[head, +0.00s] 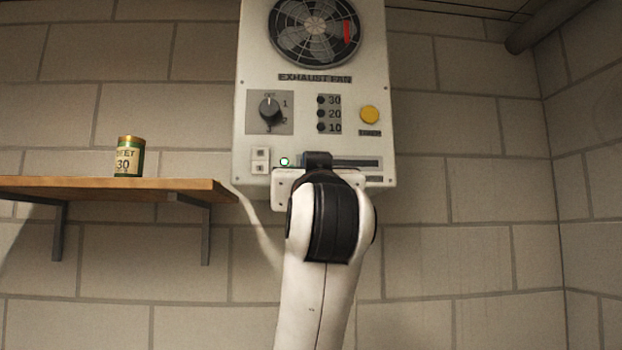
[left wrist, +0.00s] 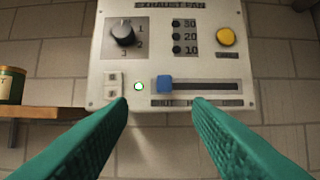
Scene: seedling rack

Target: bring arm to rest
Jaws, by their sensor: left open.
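My left arm rises in the middle of the head view, its wrist (head: 318,180) in front of the lower part of the exhaust fan panel (head: 215,150). In the left wrist view my left gripper (left wrist: 160,112) is open, its two green fingers wide apart with nothing between them. The fingers point at the panel's lower edge (left wrist: 100,60). A blue slider knob (left wrist: 165,83) sits near the left end of its slot (left wrist: 210,86), just beyond the fingertips and apart from them. In the head view the wrist hides the fingers and the knob. My right gripper is not in view.
The panel has a fan (head: 315,28), a rotary dial (head: 270,110), a yellow button (head: 369,115), a rocker switch (head: 260,160) and a lit green lamp (head: 284,161). A wooden shelf (head: 90,187) with a can (head: 129,158) is on the left. The right side is clear.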

